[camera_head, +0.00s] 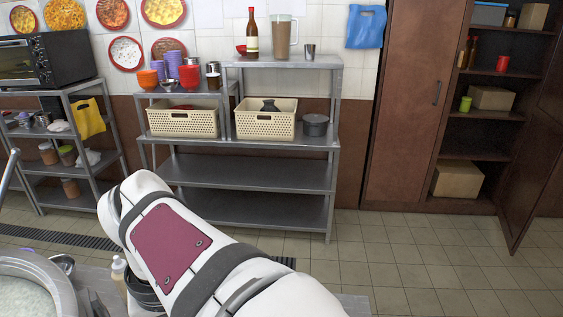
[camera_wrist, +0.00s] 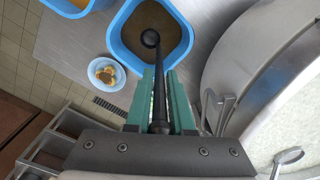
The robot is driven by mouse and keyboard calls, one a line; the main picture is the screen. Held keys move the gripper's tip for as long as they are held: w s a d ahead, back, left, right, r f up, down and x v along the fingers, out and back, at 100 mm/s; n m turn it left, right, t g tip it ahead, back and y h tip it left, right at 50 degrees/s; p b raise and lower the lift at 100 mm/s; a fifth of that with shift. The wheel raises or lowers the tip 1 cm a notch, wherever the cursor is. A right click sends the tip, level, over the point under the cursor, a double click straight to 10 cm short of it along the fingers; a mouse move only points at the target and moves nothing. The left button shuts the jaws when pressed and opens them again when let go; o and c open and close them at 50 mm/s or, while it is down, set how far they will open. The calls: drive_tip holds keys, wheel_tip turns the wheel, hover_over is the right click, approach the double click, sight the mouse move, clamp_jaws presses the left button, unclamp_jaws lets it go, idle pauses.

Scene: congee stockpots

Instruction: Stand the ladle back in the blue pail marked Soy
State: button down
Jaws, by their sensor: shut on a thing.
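My gripper (camera_wrist: 159,76), with green fingers, is shut on the dark handle of a ladle (camera_wrist: 159,112) in the wrist view. The dark shaft runs from between the fingers towards a round black end (camera_wrist: 150,38), seen against the inside of a blue pail (camera_wrist: 113,42). The pail has a brown inside or contents. I cannot tell whether that end is above the rim or inside. A second blue pail (camera_wrist: 68,9) is partly in view at the upper left. No marking is readable on either pail. The head view does not show my gripper or the pails.
A large pot of white congee (camera_wrist: 222,62) stands right of the pail, with a metal ladle (camera_wrist: 288,157) at it. A small bowl (camera_wrist: 96,79) with yellow pieces sits left. In the head view, steel shelves (camera_head: 255,175) and an open brown cupboard (camera_head: 405,100) stand behind.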

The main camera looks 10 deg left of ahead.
drive_tip(key=shift+f, duration=5.65)
drive_tip(key=c, duration=0.7)
unclamp_jaws()
drive_tip(key=shift+r, duration=0.1)
wheel_tip(320, 180, up, 15)
drive_tip(key=s+d+f+m, duration=0.1)
drive_tip(key=d+f+m, duration=0.15)
drive_tip(key=d, duration=0.55)
drive_tip(key=s+d+f+m, duration=0.2)
drive_tip(key=d+m, duration=0.2)
drive_tip(key=d, duration=0.4)
drive_tip(key=s+d+f+m+y, duration=0.1)
drive_tip(key=s+d+f+m, duration=0.4)
drive_tip(key=s+d+f, duration=0.1)
drive_tip(key=shift+s+f+m+y, duration=0.35)
drive_tip(key=shift+s+f+y, duration=0.05)
drive_tip(key=shift+s+f, duration=0.15)
